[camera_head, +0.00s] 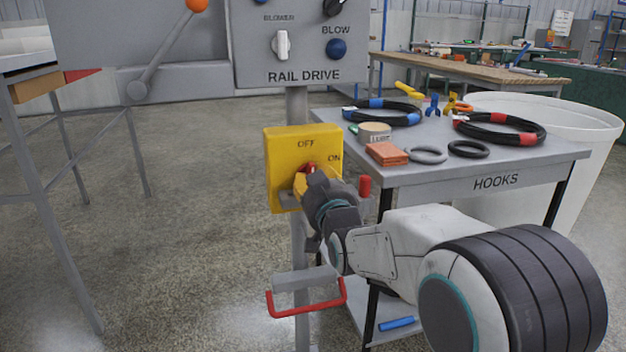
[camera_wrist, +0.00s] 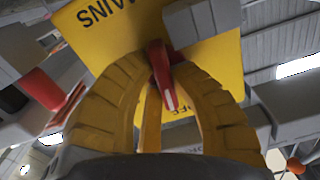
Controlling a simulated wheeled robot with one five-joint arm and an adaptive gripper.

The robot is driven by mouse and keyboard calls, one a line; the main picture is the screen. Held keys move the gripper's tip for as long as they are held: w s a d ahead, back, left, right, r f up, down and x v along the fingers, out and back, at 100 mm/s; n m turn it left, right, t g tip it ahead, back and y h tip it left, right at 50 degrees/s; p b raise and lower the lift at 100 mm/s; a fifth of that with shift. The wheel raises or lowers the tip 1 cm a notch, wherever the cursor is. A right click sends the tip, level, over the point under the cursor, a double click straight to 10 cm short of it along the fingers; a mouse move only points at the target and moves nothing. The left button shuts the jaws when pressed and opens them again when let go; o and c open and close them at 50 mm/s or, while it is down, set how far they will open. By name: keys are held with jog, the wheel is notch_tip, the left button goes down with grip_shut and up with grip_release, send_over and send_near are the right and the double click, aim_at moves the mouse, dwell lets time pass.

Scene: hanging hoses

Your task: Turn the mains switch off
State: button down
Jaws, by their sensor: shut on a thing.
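The mains switch box (camera_head: 281,150) is yellow and stands on a grey post, with OFF at its top and ON at its right. Its red handle (camera_head: 311,168) is mostly covered by my gripper (camera_head: 306,182) in the head view. In the wrist view the yellow fingers of my gripper (camera_wrist: 164,62) close around the red handle (camera_wrist: 159,72) from both sides. The handle's white-striped end points down the picture, towards partly hidden letters that look like OFF. The upside-down word MAINS shows on the box (camera_wrist: 118,35).
A grey RAIL DRIVE panel (camera_head: 300,55) is above the box. A red-handled bracket (camera_head: 307,298) sticks out below. The HOOKS table (camera_head: 500,181), with hoses and rings, stands close on the right, before a white bin (camera_head: 570,125). The floor to the left is open.

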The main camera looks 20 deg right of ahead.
jog(key=shift+a+r+n, duration=0.1)
jog(key=shift+r+n, duration=0.1)
jog(key=shift+n, duration=0.4)
jog(key=shift+r+n, duration=0.1)
jog(key=shift+n, duration=0.2)
jog(key=c, duration=1.1)
grip_release()
jog(key=shift+o, duration=0.2)
jog(key=shift+f, duration=0.2)
jog(key=s, duration=1.2)
jog(key=shift+r, duration=0.1)
